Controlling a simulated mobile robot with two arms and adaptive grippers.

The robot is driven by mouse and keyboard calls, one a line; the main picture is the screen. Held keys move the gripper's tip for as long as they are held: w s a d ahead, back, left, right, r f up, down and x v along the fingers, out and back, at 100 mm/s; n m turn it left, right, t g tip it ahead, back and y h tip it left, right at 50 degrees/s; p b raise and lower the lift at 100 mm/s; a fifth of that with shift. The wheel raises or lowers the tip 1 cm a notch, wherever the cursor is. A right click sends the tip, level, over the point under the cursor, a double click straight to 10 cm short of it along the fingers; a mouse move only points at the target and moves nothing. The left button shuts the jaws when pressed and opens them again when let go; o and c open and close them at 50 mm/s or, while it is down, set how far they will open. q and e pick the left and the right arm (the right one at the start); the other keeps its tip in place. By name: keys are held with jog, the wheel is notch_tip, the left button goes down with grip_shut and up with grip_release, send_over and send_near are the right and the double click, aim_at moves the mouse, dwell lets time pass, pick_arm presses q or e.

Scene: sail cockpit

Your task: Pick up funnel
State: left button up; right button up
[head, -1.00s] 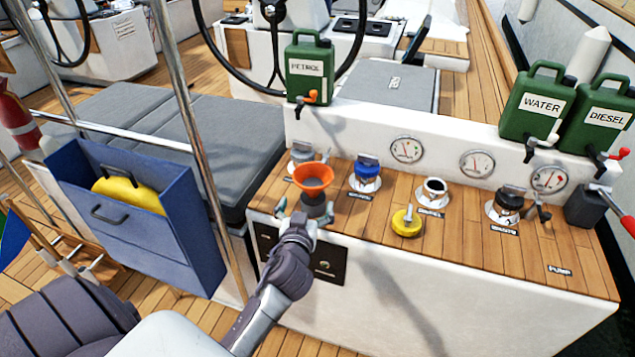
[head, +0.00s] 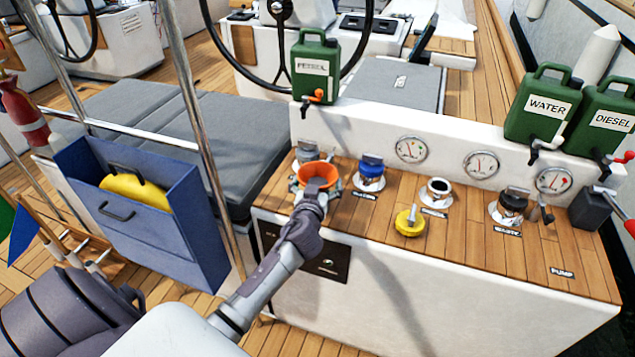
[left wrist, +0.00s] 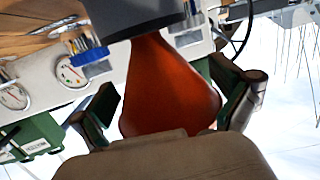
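The orange funnel (head: 318,171) stands upright at the left end of the wooden-topped console (head: 385,250). My left gripper (head: 312,191) is at the funnel's near side in the head view and hides its lower part. In the left wrist view the funnel's orange cone (left wrist: 165,90) fills the middle, with its narrow end by a dark grey round part (left wrist: 135,15). The fingers of my left gripper (left wrist: 168,105) are spread, one on each side of the cone, with small gaps visible. My right gripper is not in view.
A blue-capped filler (head: 370,173) is close right of the funnel, with a yellow cap (head: 409,221) farther right. A green petrol can (head: 316,68) stands on the ledge behind. A steel pole (head: 196,120) and a blue box (head: 200,215) are to the left.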

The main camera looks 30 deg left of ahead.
aim_at(318, 173)
pick_arm(q)
jog(key=c, duration=1.6)
grip_shut()
jog(key=shift+r, duration=0.1)
notch_tip(318, 173, up, 4)
jog(key=shift+p, duration=0.35)
jog(key=s+d+r+p, duration=0.1)
jog(key=s+d+r, duration=0.1)
jog(key=d+r, duration=0.7)
jog(key=shift+d+r+p, duration=0.35)
jog(key=shift+d+r, duration=0.05)
jog(key=shift+d, duration=0.85)
